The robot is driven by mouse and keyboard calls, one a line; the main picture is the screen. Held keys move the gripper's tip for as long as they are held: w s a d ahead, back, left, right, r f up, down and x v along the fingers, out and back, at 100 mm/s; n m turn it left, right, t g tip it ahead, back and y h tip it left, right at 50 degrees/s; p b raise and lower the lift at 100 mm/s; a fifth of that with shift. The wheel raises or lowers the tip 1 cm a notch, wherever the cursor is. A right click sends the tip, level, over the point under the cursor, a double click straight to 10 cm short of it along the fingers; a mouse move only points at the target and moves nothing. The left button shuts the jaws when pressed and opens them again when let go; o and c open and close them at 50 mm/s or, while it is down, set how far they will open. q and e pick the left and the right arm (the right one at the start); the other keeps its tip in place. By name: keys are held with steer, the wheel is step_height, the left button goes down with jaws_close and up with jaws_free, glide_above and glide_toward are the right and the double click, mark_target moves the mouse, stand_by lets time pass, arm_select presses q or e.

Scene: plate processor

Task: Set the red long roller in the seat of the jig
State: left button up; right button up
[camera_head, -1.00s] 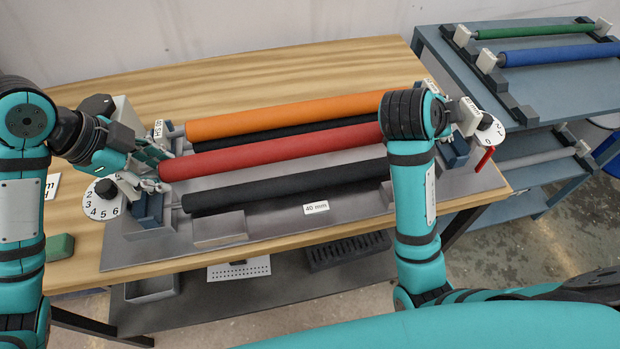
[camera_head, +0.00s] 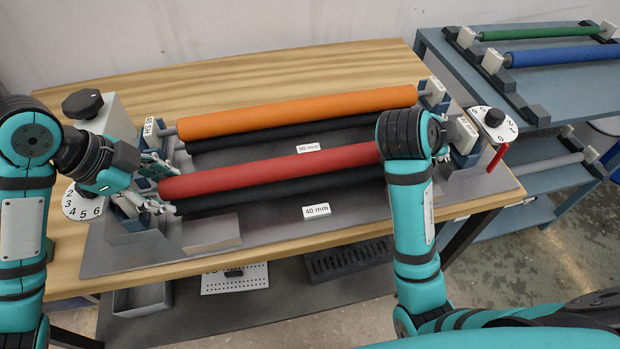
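The red long roller (camera_head: 270,171) lies across the jig (camera_head: 212,233), over the front black roller (camera_head: 285,191) and hiding much of it. I cannot tell whether it touches the black roller or its seat. My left gripper (camera_head: 152,186) is at the roller's left end, its fingers closed around that end. My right gripper (camera_head: 441,148) is mostly hidden behind my own wrist, at the roller's right end, which is also hidden. The orange roller (camera_head: 300,113) lies at the back of the jig, above another black roller (camera_head: 346,123).
Dials stand at the jig's left (camera_head: 82,203) and right (camera_head: 493,119); a red lever (camera_head: 497,158) is at the right. A "40 mm" label (camera_head: 316,211) is in front. A blue-grey rack (camera_head: 540,80) at right holds green (camera_head: 535,33) and blue (camera_head: 550,56) rollers.

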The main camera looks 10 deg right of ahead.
arm_select(q)
steer(key=shift+o, duration=1.1)
arm_select(e)
steer(key=shift+o, duration=1.1)
steer(key=shift+r, duration=0.15)
arm_select(q)
steer(key=shift+a+r, duration=0.1)
steer(key=shift+a, duration=0.15)
arm_select(e)
steer(key=shift+o, duration=1.2)
steer(key=shift+s+d+r, duration=0.1)
arm_select(q)
steer(key=v, duration=1.2)
arm_select(e)
steer(key=v, duration=0.7)
steer(key=shift+s, duration=0.1)
